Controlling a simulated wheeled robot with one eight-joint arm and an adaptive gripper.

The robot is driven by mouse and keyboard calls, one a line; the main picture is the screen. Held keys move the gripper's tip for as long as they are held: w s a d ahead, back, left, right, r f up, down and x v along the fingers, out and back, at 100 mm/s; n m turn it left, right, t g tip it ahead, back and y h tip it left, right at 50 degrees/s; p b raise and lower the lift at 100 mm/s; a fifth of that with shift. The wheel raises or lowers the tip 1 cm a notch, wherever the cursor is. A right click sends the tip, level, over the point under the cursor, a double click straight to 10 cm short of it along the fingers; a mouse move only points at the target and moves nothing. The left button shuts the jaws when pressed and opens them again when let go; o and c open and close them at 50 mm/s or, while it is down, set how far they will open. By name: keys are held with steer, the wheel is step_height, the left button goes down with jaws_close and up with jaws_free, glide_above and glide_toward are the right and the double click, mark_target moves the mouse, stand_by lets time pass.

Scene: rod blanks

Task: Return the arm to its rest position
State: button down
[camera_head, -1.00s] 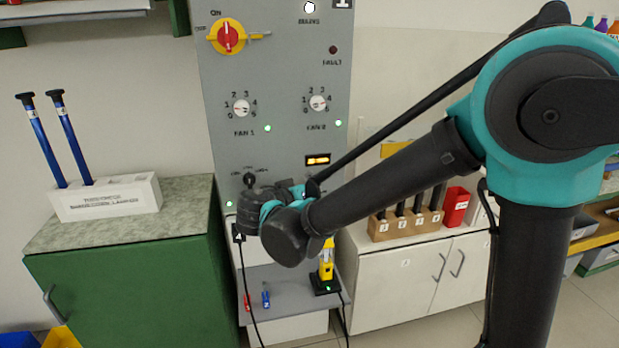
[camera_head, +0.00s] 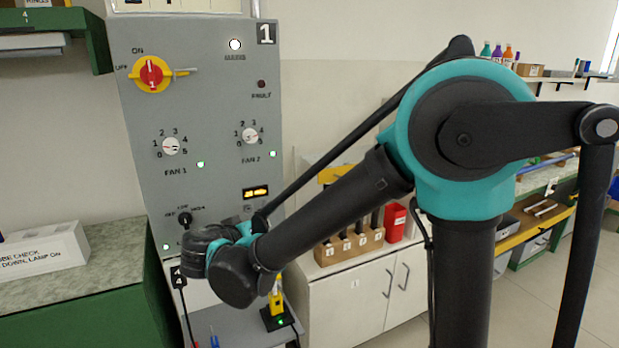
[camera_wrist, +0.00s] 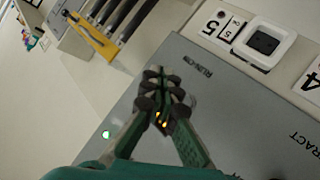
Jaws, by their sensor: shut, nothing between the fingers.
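My arm, black with teal joints, reaches left across the head view, with its wrist in front of the lower part of the grey control panel (camera_head: 205,100). My gripper is hidden behind the wrist there. In the wrist view my gripper (camera_wrist: 160,78) is shut and empty, its green and dark fingers together. Its fingers lie over the panel face in that picture. An orange light shows between the finger links; whether the fingers touch the panel cannot be told.
A wooden block with dark rods (camera_head: 349,247) and a red container (camera_head: 396,222) stand on the white cabinet (camera_head: 350,300). A yellow-black device (camera_head: 276,303) stands on the shelf below the panel. A green cabinet (camera_head: 90,300) is at left. Floor shows at right.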

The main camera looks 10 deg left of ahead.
steer(key=w+d+f+m+g+h, duration=0.1)
steer(key=w+d+f+g, duration=0.2)
steer(key=d, duration=0.9)
steer(key=d+f+g, duration=0.3)
steer(key=d+f, duration=0.3)
steer(key=d, duration=0.6)
steer(key=s+d+f+m+g+y, duration=0.1)
steer(key=s+d+f+y, duration=0.1)
steer(key=s+d+f, duration=0.2)
steer(key=s+d+f+m+g+y, duration=0.1)
steer(key=s+d+f+g+y, duration=0.1)
steer(key=s+d+f, duration=0.3)
steer(key=shift+s+d+f+g, duration=0.2)
steer(key=shift+s+d+g, duration=0.1)
steer(key=shift+s+d, duration=2.25)
steer(key=shift+w+d, duration=0.4)
steer(key=shift+w, duration=0.1)
